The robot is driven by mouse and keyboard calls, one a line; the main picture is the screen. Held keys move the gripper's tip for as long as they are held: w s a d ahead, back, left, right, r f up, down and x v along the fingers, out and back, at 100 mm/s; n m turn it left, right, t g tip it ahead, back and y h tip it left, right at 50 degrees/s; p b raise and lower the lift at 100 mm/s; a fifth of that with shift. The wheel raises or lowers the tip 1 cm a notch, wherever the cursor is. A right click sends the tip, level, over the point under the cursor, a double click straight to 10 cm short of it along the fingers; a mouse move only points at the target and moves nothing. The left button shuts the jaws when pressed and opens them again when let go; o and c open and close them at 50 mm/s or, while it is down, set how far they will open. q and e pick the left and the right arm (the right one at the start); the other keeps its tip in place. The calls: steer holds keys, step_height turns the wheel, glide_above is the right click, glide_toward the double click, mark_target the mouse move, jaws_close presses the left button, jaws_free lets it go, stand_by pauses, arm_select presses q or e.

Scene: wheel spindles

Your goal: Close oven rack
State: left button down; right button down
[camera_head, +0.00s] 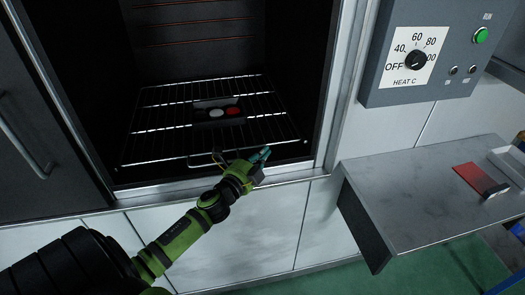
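The wire oven rack (165,122) lies level inside the dark oven, with its front bar near the front opening. A small dark holder (202,123) with a white and a red round piece sits on it. A small yellowish handle or loop (200,161) shows at the rack's front edge, partly behind my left arm. My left gripper (264,156) is at the front right of the rack, close to its front bar. I cannot tell whether it touches the rack. Its fingers are small and seen at an angle, so their opening is unclear. My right gripper is not in view.
The oven's metal frame (340,85) edges the opening. A dark door-like panel with a handle (28,150) stands at the left. A control box (425,85) is at the upper right. A grey shelf (410,190) below it holds a red plate (472,177).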

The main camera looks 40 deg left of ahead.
mark_target(259, 142)
arm_select(q)
steer(key=shift+w+a, duration=0.15)
steer(key=w+a+b, duration=0.1)
steer(key=w+a, duration=0.2)
steer(key=shift+w+a, duration=0.1)
steer(key=shift+a, duration=0.25)
steer(key=shift+r, duration=0.1)
